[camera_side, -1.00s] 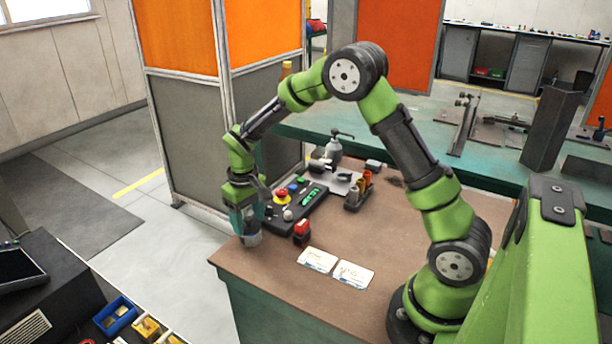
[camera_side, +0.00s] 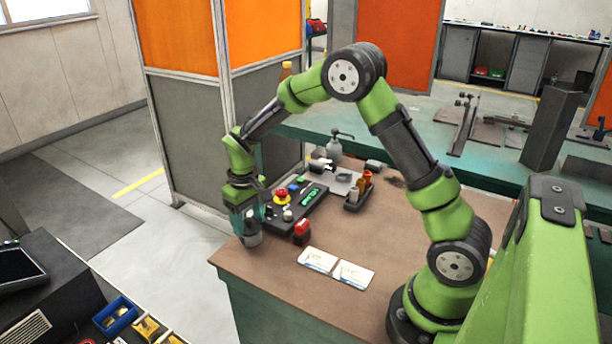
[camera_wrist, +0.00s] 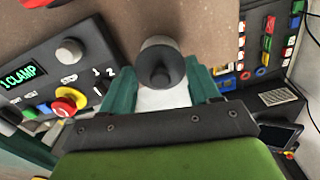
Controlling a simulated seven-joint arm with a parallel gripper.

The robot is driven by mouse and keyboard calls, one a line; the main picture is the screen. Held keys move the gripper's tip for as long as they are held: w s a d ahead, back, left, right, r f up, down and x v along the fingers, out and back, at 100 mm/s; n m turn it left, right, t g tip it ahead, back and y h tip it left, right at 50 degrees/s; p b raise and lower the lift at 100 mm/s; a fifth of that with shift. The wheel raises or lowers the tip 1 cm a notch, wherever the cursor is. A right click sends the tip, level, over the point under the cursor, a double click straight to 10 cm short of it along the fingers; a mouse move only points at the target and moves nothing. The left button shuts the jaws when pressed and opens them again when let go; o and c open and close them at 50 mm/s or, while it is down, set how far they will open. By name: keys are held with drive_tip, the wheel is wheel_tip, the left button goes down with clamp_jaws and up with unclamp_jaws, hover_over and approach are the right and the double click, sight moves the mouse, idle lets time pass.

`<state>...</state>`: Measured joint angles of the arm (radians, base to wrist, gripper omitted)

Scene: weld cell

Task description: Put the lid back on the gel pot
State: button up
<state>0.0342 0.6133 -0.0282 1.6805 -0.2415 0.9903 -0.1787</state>
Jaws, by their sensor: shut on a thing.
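The gel pot (camera_side: 251,240) is a small grey pot at the near left corner of the brown bench top. My gripper (camera_side: 252,216) is directly above it, pointing down, with its teal fingers on either side of a dark piece. In the wrist view my gripper (camera_wrist: 162,88) is shut on a dark round lid with a knob (camera_wrist: 160,66). A pale grey rounded surface, apparently the pot (camera_wrist: 157,42), shows just beyond the lid. The fingers hide the join, so I cannot tell whether the lid is seated or just above the pot.
A control box with a green display (camera_side: 313,196) and a red-yellow stop button (camera_side: 281,195) stands close by. A red-topped item (camera_side: 302,230) is right of the pot. The bench edge is close on the left.

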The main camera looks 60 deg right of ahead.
drive_tip(key=o, duration=1.3)
drive_tip(key=shift+c, duration=0.2)
drive_tip(key=shift+r, duration=0.1)
drive_tip(key=shift+r, duration=3.45)
drive_tip(key=shift+c, duration=0.5)
clamp_jaws()
drive_tip(key=shift+f, duration=0.15)
